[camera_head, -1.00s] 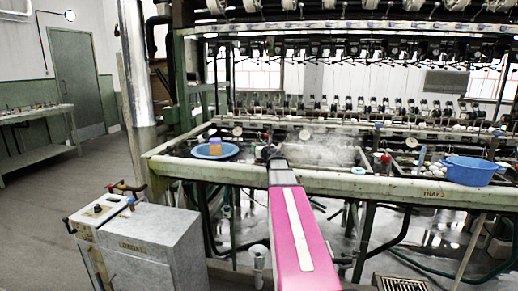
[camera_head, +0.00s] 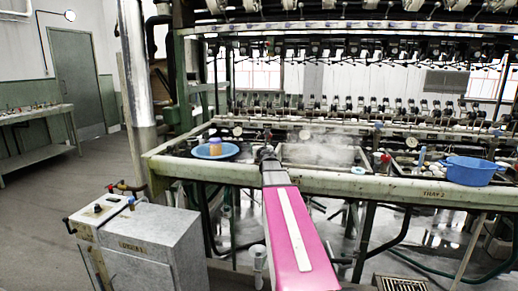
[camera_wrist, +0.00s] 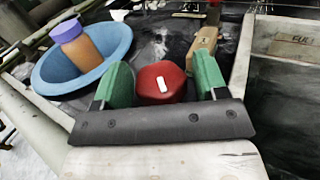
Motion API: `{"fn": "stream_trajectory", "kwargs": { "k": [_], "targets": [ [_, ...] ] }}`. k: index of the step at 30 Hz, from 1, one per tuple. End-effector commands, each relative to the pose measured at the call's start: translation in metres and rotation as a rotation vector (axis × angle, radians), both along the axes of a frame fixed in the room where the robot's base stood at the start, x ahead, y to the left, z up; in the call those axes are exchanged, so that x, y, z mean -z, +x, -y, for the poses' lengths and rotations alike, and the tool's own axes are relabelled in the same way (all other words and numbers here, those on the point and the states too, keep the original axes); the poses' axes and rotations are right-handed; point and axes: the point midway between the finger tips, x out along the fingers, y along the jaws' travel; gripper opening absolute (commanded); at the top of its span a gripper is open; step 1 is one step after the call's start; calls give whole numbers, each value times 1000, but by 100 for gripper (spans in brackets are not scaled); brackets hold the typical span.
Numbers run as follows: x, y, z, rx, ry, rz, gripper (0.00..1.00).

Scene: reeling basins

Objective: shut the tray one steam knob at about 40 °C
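The red steam knob (camera_wrist: 161,84), with a white mark on its face, sits between the two green fingers of my gripper (camera_wrist: 162,80) in the wrist view. The fingers stand on either side of it, with what look like narrow gaps. A wooden tag (camera_wrist: 204,42) marked 1 is just behind the knob. In the head view my gripper (camera_head: 266,152) is at the front rail of the bench and hides the knob. Pale steam (camera_head: 322,150) hangs over the basin to its right. Round dials (camera_head: 305,134) stand behind; their readings are too small to read.
A blue bowl (camera_head: 203,156) with an orange-brown container (camera_head: 215,146) is left of my gripper. Another red knob (camera_head: 385,158) and a blue basin (camera_head: 486,171) are to the right. A grey cabinet (camera_head: 165,245) stands on the floor at front left.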

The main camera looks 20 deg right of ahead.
Motion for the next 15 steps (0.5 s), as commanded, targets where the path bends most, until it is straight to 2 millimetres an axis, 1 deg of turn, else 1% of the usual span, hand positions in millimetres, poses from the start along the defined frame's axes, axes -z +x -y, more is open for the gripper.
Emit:
{"fn": "stream_trajectory", "kwargs": {
  "k": [10,15],
  "targets": [
    [0,-1,0,-1,0,0,73],
    [0,-12,-2,-1,0,0,73]
  ]
}}
